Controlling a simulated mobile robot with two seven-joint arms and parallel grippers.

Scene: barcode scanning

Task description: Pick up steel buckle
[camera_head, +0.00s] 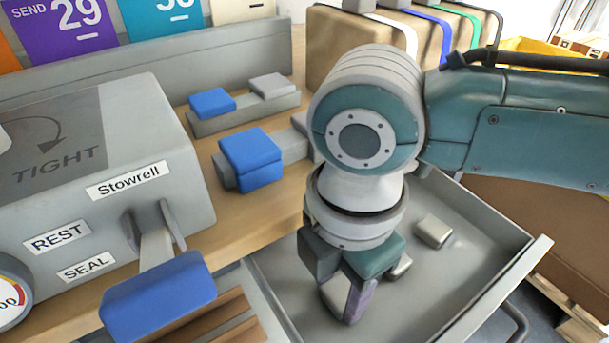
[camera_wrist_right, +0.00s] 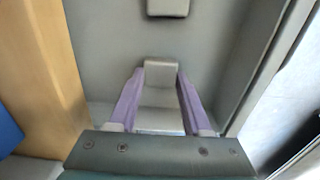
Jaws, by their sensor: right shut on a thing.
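My right gripper (camera_head: 346,300) reaches down into a grey open tray (camera_head: 450,284). Its purple fingers are shut on a grey steel buckle (camera_head: 334,294), low in the tray; whether the buckle touches the tray floor cannot be told. In the right wrist view, the buckle (camera_wrist_right: 160,76) sits between the two fingertips (camera_wrist_right: 159,84). A second small steel piece (camera_head: 433,231) lies apart on the tray floor and also shows at the top of the right wrist view (camera_wrist_right: 168,8). Another metallic piece (camera_head: 399,268) shows beside the gripper, partly hidden. My left gripper is out of view.
A grey machine (camera_head: 160,115) labelled Stowrell stands at left, with a blue-padded lever (camera_head: 160,298) in front. Blue and grey clips (camera_head: 250,158) are on the wooden bench (camera_head: 245,215). The tray's raised walls surround my right gripper. Boxes with coloured straps (camera_head: 385,35) stand behind.

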